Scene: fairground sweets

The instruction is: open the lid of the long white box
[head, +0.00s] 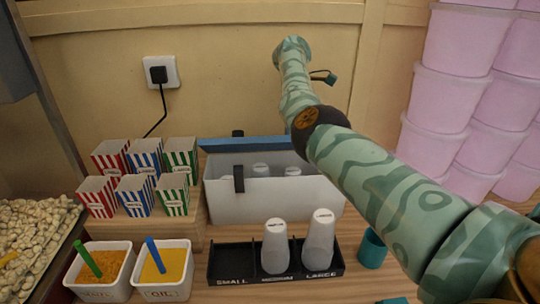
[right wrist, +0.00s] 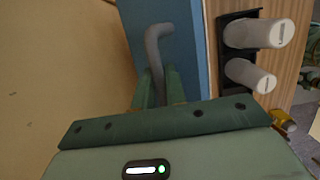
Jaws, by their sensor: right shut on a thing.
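The long white box (head: 270,199) stands behind the black tray in the head view. Its blue lid (head: 245,144) lies along the back edge, and the inside shows in front of it, with white tops of bottles. Black fittings show at the box front (head: 238,179) and behind the lid. In the right wrist view, my right gripper (right wrist: 159,88) is shut on a grey hooked bar (right wrist: 157,45) beside the blue lid (right wrist: 195,75). How the bar joins the lid is hidden. My left gripper is not in view.
The black tray (head: 225,272) holds two white bottles (head: 275,247) in front of the box. Striped cartons (head: 135,195) and two tubs (head: 163,272) stand left. A teal cup (head: 372,250) is right of the tray. Pink tubs (head: 442,97) are stacked at the right.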

